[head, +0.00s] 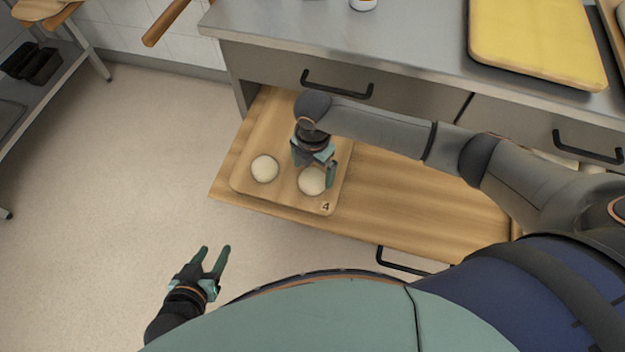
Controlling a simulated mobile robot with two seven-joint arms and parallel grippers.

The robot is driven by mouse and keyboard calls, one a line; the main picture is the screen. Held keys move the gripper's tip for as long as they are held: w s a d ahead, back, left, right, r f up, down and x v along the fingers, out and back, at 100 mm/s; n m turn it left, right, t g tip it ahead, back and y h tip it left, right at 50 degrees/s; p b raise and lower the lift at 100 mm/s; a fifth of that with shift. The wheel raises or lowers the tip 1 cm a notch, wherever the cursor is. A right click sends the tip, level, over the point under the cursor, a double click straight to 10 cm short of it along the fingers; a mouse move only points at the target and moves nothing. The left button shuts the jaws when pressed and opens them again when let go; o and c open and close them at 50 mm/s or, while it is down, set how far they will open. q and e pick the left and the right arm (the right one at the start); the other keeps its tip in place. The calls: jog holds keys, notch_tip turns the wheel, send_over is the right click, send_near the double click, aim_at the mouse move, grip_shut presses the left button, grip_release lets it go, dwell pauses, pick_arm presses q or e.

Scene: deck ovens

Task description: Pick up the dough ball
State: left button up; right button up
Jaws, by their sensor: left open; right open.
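Two pale round dough balls lie on a wooden board (246,186) marked "4", inside a pulled-out wooden drawer. One dough ball (264,169) is at the left of the board, with clear board around it. The other dough ball (311,181) is near the front right, partly hidden by my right gripper. My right gripper (316,174) is open and points down over this ball, a finger showing at its right side; I cannot tell whether it touches. My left gripper (216,249) is open and empty over the floor at lower left, away from the board.
The drawer (430,196) is bare to the right of the board, and its black handle (400,260) is at the front. A steel counter (400,35) above holds a yellow-topped board (535,40). A rack (50,85) stands at far left. The floor at left is clear.

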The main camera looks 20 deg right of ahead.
aim_at(313, 176)
notch_tip(313, 176, down, 4)
jog(key=shift+w+f+b, duration=0.1)
jog(key=shift+f+b, duration=0.05)
jog(key=shift+b, duration=0.35)
jog(key=shift+c, duration=0.4)
jog(key=c, duration=1.1)
